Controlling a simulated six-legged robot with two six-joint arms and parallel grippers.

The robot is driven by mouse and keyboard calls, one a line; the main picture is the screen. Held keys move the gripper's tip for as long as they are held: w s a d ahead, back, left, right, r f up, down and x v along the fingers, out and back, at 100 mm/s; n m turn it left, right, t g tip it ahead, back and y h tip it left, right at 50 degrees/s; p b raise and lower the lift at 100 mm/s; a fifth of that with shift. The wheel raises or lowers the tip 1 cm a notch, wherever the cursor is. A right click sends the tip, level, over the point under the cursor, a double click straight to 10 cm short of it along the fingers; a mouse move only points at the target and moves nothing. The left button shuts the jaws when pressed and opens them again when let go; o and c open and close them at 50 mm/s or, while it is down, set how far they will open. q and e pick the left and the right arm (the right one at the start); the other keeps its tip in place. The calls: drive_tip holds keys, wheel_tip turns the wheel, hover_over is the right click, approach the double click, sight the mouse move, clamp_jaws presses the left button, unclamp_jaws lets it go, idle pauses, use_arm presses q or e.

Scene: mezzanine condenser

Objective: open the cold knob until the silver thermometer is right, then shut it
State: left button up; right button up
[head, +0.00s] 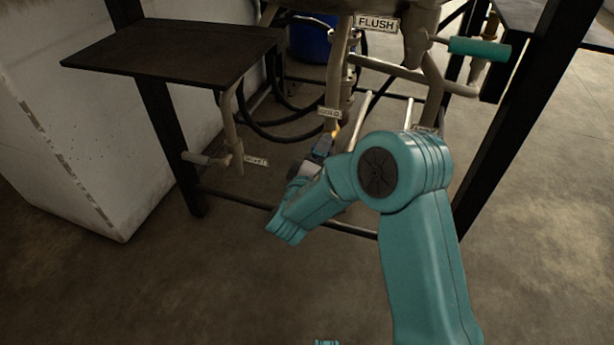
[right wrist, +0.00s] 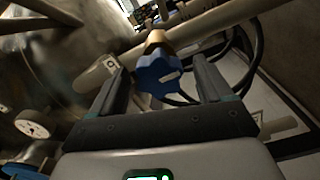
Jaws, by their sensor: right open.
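The cold knob (right wrist: 157,74) is a blue lobed handle on a brass stem in the right wrist view. My right gripper (right wrist: 160,66) is open, with one dark finger on each side of the knob; I cannot tell whether either touches it. In the head view my right gripper (head: 322,148) is small and partly hidden, just below the COLD tag (head: 330,112). A round white-faced dial (right wrist: 33,123) shows at the left of the right wrist view. Its reading is too small to make out, and I cannot tell whether it is the silver thermometer. My left gripper is not in view.
Pipes and black hoses (head: 283,131) surround the knob. A dark shelf (head: 175,47) is at upper left, and a teal-handled lever (head: 480,48) is near the FLUSH sign (head: 376,23). A low frame bar (head: 235,201) crosses below. The front floor (head: 200,290) is clear.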

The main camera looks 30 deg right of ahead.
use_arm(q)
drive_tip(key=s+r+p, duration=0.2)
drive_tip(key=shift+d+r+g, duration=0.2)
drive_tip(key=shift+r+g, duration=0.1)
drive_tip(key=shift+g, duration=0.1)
use_arm(e)
drive_tip(key=v, duration=1.3)
drive_tip(key=shift+a, duration=0.1)
